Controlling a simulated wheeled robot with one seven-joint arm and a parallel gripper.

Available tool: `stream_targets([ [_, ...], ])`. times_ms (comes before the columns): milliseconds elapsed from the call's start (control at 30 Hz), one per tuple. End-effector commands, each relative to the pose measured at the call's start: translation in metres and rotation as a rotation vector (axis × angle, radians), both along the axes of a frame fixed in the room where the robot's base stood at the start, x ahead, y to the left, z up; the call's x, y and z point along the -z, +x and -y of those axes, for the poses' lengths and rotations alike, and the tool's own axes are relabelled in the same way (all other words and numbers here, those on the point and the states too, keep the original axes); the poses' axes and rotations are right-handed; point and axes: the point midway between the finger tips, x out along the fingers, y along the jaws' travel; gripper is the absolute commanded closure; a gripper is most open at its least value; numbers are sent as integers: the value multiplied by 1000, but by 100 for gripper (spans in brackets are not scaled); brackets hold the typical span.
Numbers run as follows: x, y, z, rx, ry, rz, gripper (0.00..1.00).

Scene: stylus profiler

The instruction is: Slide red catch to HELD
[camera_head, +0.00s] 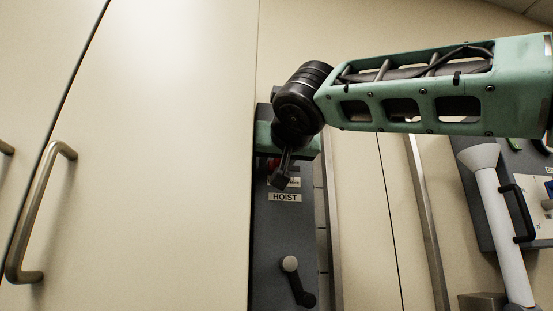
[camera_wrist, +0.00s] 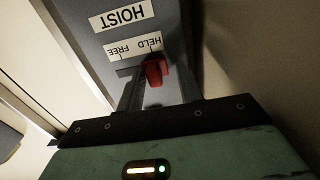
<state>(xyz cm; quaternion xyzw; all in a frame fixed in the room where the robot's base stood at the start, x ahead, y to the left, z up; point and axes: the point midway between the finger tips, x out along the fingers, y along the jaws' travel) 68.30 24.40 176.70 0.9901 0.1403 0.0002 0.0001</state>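The red catch (camera_wrist: 156,72) sticks out of the grey hoist panel (camera_wrist: 85,15). The HELD/FREE label (camera_wrist: 133,47) is upside down in the wrist view, and the catch lies by its HELD end. My gripper (camera_wrist: 158,92) has its two dark fingers apart, one on each side of the catch. In the head view, my gripper (camera_head: 282,178) is at the panel and covers part of the label. Only a bit of the red catch (camera_head: 273,163) shows behind it.
A HOIST label (camera_head: 285,197) and a crank lever with a pale knob (camera_head: 290,264) are lower on the panel. A cream cabinet door with a handle (camera_head: 40,210) stands at left. A white column (camera_head: 497,220) and a grey panel with a black handle (camera_head: 518,212) are at right.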

Motion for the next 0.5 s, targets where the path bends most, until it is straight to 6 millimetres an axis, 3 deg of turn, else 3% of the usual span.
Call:
stream_targets([
  [233, 3, -22, 7, 0, 2, 3, 64],
  [500, 4, -82, 23, -2, 2, 4, 64],
])
